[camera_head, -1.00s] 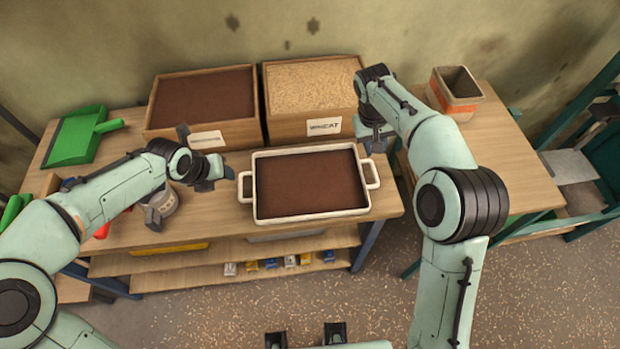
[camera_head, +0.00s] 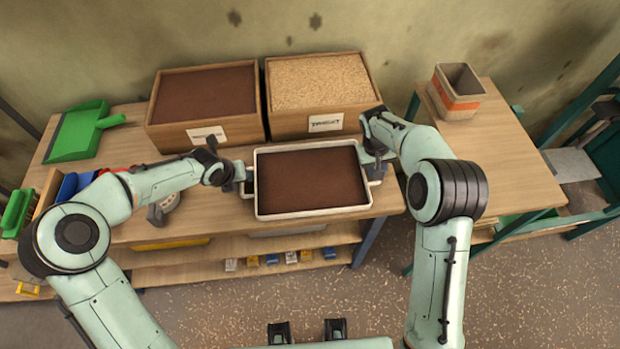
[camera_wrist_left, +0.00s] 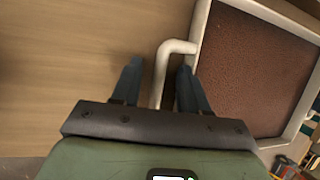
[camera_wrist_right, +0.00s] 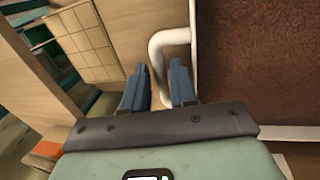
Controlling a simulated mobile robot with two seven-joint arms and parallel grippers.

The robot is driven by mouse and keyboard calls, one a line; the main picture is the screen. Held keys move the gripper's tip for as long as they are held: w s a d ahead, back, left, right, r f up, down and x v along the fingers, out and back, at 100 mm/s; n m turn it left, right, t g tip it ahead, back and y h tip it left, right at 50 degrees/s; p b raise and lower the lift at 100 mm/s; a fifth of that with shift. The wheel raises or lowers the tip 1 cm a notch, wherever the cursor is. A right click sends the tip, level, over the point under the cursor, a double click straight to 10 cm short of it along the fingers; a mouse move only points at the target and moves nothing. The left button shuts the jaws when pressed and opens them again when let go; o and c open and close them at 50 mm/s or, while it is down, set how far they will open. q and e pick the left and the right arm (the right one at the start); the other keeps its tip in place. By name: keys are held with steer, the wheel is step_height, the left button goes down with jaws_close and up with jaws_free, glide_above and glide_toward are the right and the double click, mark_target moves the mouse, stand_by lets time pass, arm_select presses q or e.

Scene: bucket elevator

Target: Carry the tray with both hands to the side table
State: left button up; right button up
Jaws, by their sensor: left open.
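The tray (camera_head: 258,207) is white-rimmed, full of brown material, and sits level at the front of the workbench. My left gripper (camera_head: 245,178) is at its left handle. In the left wrist view the open fingers (camera_wrist_left: 157,85) stand on either side of the handle (camera_wrist_left: 163,62), with gaps. My right gripper (camera_head: 373,165) is at the right handle. In the right wrist view its fingers (camera_wrist_right: 161,85) straddle the handle (camera_wrist_right: 157,48) more closely; I cannot tell whether they press on it. The side table (camera_head: 500,150) stands to the right.
A striped pot (camera_head: 455,105) stands at the back of the side table; its front is bare. Two wooden boxes, one brown-filled (camera_head: 207,95) and one grain-filled (camera_head: 320,90), stand behind the tray. A green dustpan (camera_head: 78,135) lies at left. A gap separates the tables.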

arm_select(q)
steer(key=shift+w+f, duration=0.15)
steer(key=shift+f, duration=0.2)
arm_select(e)
steer(key=shift+f, duration=0.35)
arm_select(q)
steer(key=c, duration=0.5)
arm_select(e)
jaws_close()
arm_select(q)
jaws_close()
steer(key=shift+r, duration=0.15)
arm_select(e)
steer(key=shift+r, duration=0.15)
